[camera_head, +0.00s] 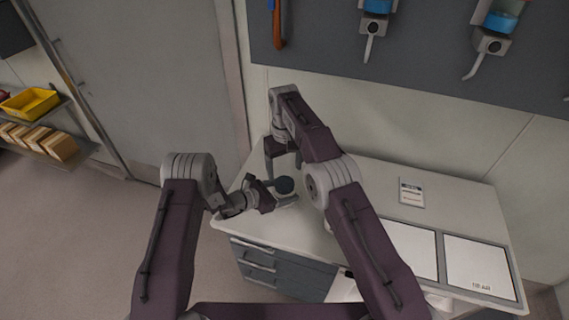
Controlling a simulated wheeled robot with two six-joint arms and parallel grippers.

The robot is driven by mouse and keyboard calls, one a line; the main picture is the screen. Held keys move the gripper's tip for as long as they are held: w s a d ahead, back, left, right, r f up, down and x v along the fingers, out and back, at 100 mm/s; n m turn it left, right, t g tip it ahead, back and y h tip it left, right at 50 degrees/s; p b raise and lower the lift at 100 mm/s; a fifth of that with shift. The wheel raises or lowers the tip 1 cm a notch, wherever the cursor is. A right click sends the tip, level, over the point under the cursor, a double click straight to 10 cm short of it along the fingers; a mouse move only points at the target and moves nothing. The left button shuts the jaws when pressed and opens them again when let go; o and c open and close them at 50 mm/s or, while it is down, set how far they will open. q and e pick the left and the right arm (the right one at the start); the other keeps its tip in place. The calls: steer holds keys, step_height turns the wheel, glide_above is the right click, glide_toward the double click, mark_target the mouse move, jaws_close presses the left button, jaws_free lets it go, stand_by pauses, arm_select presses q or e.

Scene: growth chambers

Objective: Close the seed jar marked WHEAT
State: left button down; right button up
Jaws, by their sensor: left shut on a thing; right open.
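A small jar with a dark blue round top (285,184) stands near the left end of the white bench. Its body is mostly hidden and no WHEAT marking can be read. My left gripper (287,193) reaches in from the left, low over the bench, and is shut on the jar. My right gripper (283,162) points down just above the dark blue top, its fingers open and apart. I cannot tell whether the blue top is seated on the jar.
The white bench (455,205) has a small labelled card (411,193) and two white mats, one on the right (478,262) with printing. Drawers (259,262) sit below. A grey wall panel (430,65) holds dispensers (491,40). A yellow bin (30,103) is on the left shelf.

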mark_target(285, 183)
steer(key=n, duration=0.3)
steer(key=shift+r+n, duration=0.3)
steer(key=shift+n, duration=0.1)
steer(key=shift+w+r+n, duration=0.1)
steer(key=shift+r+n, duration=0.1)
steer(key=shift+n, duration=0.3)
steer(key=shift+w+r, duration=0.1)
steer(key=shift+r, duration=0.15)
steer(key=shift+f, duration=4.05)
